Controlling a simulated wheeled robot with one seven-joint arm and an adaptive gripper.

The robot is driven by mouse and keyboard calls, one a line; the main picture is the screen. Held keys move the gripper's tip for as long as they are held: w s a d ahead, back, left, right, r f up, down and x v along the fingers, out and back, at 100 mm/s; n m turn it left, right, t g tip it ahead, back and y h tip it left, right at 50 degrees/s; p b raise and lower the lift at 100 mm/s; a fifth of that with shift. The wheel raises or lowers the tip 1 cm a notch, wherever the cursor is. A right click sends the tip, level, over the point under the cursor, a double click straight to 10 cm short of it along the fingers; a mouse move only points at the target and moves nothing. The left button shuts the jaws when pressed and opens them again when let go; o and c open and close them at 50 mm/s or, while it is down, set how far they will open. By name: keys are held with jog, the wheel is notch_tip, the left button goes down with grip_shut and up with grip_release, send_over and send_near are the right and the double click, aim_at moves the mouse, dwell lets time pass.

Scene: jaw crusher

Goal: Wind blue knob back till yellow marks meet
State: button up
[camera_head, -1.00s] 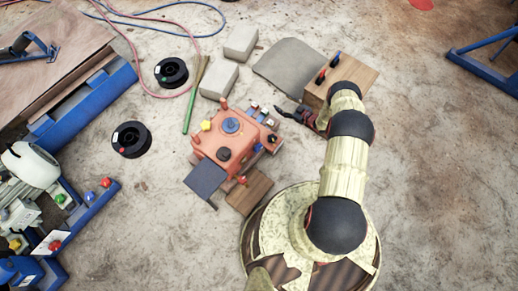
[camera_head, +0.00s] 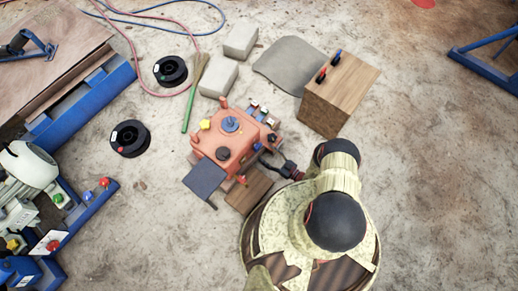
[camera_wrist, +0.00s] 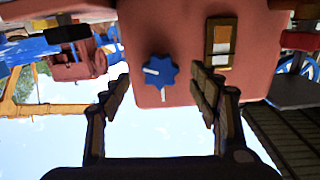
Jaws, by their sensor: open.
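The blue knob (camera_wrist: 160,72) sits on the face of the orange-red machine (camera_wrist: 195,15). It has a star-like edge and a pale line pointing left. Another pale mark is on the face just below the knob, so the two lines are apart by roughly a quarter turn. Their yellow colour is not clear. My gripper (camera_wrist: 162,92) is open, its fingers to the left and right of the knob without visible contact. In the head view my gripper (camera_head: 268,160) is at the right side of the machine (camera_head: 215,140), and this knob is hidden there.
A rectangular panel with a white and orange insert (camera_wrist: 219,43) is close to the right finger. In the head view a wooden block (camera_head: 250,190) lies below my gripper, and a wooden box (camera_head: 340,90) stands up and right. Floor to the right is clear.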

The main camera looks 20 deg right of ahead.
aim_at(259, 149)
jog(key=shift+b+x, duration=0.5)
jog(key=shift+x, duration=2.4)
jog(key=shift+c, duration=0.6)
jog(key=c, duration=1.1)
